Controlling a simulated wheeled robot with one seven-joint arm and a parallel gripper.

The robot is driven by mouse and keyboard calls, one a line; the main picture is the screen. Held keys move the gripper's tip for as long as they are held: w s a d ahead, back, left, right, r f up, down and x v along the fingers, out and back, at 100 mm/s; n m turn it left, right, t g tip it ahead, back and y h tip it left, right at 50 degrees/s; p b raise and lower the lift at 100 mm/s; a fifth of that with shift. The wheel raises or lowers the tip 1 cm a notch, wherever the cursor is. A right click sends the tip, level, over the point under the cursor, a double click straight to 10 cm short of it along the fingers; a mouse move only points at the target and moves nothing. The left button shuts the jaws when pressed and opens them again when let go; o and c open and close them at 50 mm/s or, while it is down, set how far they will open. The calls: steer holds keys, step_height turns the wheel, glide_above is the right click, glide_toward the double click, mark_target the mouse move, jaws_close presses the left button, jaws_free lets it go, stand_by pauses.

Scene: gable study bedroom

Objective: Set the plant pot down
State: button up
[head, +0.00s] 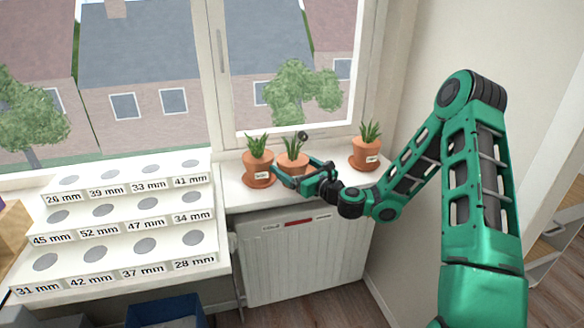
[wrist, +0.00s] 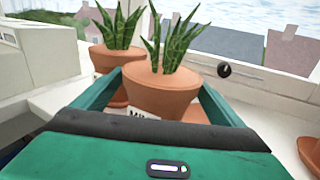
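The plant pot in my gripper is terracotta with spiky green leaves; it is the middle pot (head: 291,160) on the windowsill. It also shows in the wrist view (wrist: 160,92), upright, with a white label partly hidden by my gripper. My gripper (head: 303,176) reaches in from the right, and its two fingers lie against both sides of this pot, shut on it. A terracotta saucer (wrist: 197,114) shows in part below the pot. Whether the pot touches the saucer is hidden.
A left potted plant (head: 257,163) stands close beside the held pot; a right potted plant (head: 366,152) stands farther along the white windowsill (head: 233,196). A black window handle (wrist: 224,70) is behind. A stepped white rack (head: 120,237) with labelled round holes stands left; a radiator (head: 300,255) is below.

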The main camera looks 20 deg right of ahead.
steer(key=v, duration=1.2)
